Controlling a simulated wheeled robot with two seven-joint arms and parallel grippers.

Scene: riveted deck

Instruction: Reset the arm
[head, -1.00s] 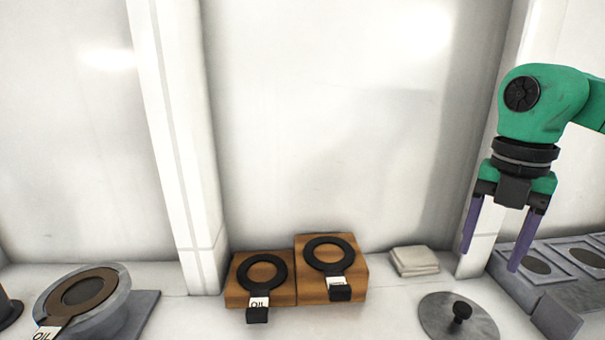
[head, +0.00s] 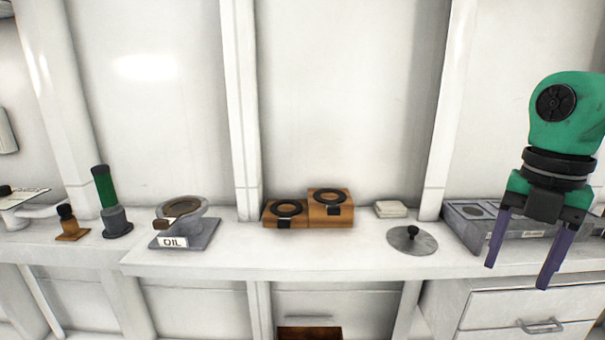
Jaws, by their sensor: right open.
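My right gripper (head: 517,264) hangs at the right of the head view, pointing down, with its two purple fingers spread apart and nothing between them. It is in front of the grey box with round recesses (head: 468,222) at the right end of the counter and hides part of it. My left gripper is not in view.
The white counter (head: 330,258) holds an OIL-labelled stand (head: 189,240), wooden blocks with black rings (head: 285,220), a pale folded cloth (head: 391,209), and a round lid with a black knob (head: 425,243). Drawers (head: 500,307) are below right.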

